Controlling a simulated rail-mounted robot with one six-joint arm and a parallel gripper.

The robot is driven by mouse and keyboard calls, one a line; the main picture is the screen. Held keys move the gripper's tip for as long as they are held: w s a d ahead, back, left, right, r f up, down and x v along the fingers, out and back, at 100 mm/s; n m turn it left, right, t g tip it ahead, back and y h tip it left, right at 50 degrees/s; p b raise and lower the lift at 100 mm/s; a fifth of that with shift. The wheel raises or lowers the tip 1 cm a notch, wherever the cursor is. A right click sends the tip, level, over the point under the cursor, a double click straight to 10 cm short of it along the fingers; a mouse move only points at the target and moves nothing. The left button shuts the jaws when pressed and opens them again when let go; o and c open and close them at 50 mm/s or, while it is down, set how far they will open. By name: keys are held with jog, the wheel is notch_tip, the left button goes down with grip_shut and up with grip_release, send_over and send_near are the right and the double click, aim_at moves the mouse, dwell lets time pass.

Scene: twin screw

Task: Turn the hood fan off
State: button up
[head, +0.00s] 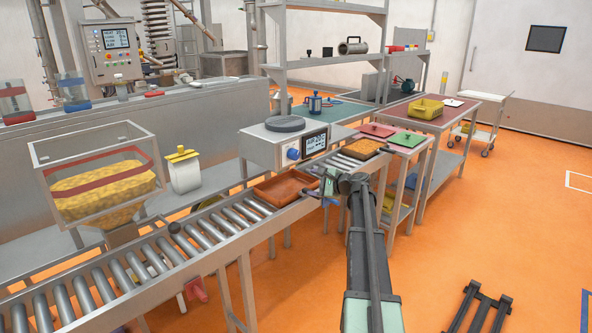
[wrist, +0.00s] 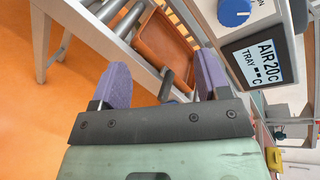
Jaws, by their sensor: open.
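A grey box with a display (head: 314,142) and a blue knob (head: 293,154) stands beside the roller conveyor. The wrist view shows the blue knob (wrist: 233,11) at the top and the display (wrist: 262,60) reading "AIR 20 C" and "TRAY -- C". No part is clearly marked as the hood fan or its switch. My gripper (head: 330,182) is in front of this box, near the conveyor's edge. In the wrist view my gripper (wrist: 163,72) is open, its purple fingers apart. A short dark lever (wrist: 168,84) shows between them; I cannot tell whether they touch it.
An orange tray (head: 287,188) lies on the rollers, left of my gripper. A tray of yellow-orange pieces (head: 358,148) is behind it. A control cabinet (head: 111,50) with buttons stands at the back left. Tables stand to the right. The orange floor at right is mostly clear.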

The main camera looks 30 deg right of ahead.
aim_at(297, 156)
jog(key=w+d+r+m+t+h, duration=0.1)
jog(key=w+d+r+m+t, duration=0.3)
jog(key=m, duration=0.4)
jog(key=x, duration=1)
jog(key=shift+w+a+r, duration=0.15)
jog(key=shift+a+r, duration=0.05)
jog(key=shift+a, duration=0.05)
jog(key=shift+n, duration=0.3)
jog(key=c, duration=0.9)
